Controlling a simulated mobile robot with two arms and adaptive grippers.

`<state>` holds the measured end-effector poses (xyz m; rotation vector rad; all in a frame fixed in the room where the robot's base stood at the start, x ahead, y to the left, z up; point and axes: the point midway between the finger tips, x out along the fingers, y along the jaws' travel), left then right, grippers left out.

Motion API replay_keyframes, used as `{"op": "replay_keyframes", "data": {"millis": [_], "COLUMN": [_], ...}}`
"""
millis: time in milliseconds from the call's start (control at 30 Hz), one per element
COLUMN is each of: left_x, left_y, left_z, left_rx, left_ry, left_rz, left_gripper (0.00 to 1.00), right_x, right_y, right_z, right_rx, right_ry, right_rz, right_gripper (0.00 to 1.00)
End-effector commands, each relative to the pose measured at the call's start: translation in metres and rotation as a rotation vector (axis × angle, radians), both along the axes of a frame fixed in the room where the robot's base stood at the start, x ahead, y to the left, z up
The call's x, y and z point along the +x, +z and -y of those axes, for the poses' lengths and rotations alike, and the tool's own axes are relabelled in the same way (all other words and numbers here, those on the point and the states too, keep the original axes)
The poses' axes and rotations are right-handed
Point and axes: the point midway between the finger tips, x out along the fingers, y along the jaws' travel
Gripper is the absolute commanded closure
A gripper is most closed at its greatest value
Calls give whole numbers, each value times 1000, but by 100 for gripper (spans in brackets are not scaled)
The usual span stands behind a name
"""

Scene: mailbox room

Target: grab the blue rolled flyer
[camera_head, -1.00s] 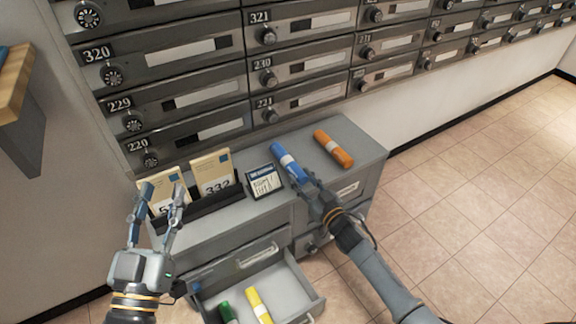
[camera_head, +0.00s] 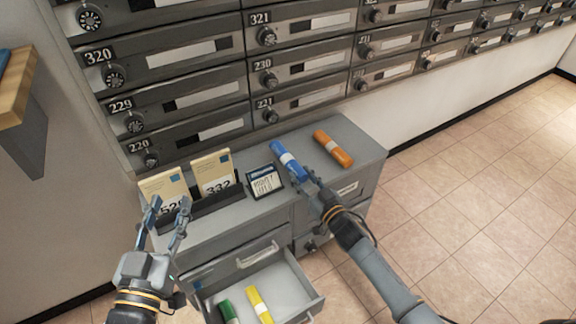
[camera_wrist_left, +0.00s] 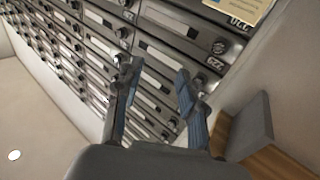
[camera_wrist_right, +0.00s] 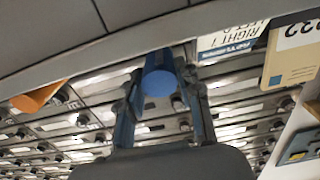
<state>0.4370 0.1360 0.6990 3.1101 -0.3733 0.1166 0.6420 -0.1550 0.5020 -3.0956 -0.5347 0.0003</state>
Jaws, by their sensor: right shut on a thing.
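The blue rolled flyer (camera_head: 287,158) has a white band and is at the top of the grey cabinet, in the middle of the head view. My right gripper (camera_head: 308,184) is shut on its near end. In the right wrist view the flyer's round blue end (camera_wrist_right: 158,84) sits between the two fingers. Whether the flyer touches the cabinet top is hard to tell.
An orange rolled flyer (camera_head: 333,148) lies right of the blue one. A small sign (camera_head: 264,182) and envelopes in a dark holder (camera_head: 213,203) stand to the left. An open drawer (camera_head: 290,289) below holds green and yellow rolls. Mailboxes (camera_head: 300,70) line the wall behind.

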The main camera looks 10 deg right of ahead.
Motion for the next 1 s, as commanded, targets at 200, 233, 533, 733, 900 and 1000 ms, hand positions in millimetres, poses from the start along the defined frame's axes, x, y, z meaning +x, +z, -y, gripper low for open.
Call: {"op": "replay_keyframes", "data": {"millis": [200,233,533,733,900,1000], "left_x": [-1,-1,-3,-4,-5,-5], "left_y": [-9,-10,-24,-32,-38,-41], "left_z": [-1,-2,-4,-6,-8,-9], "left_rx": [12,14,30,43,52,57], "left_ry": [3,3,8,13,16,18], "left_rz": [-47,-53,-123,-168,-200,-219], "left_gripper": [60,60,60,60,60,60], "right_x": [0,0,0,0,0,0], "right_y": [3,3,6,7,9,10], "right_z": [0,0,0,0,0,0], "right_rx": [0,0,0,-1,-1,-1], "right_ry": [0,0,0,0,0,0], "right_rz": [1,1,1,1,1,1], "right_gripper": [96,96,96,96,96,96]}}
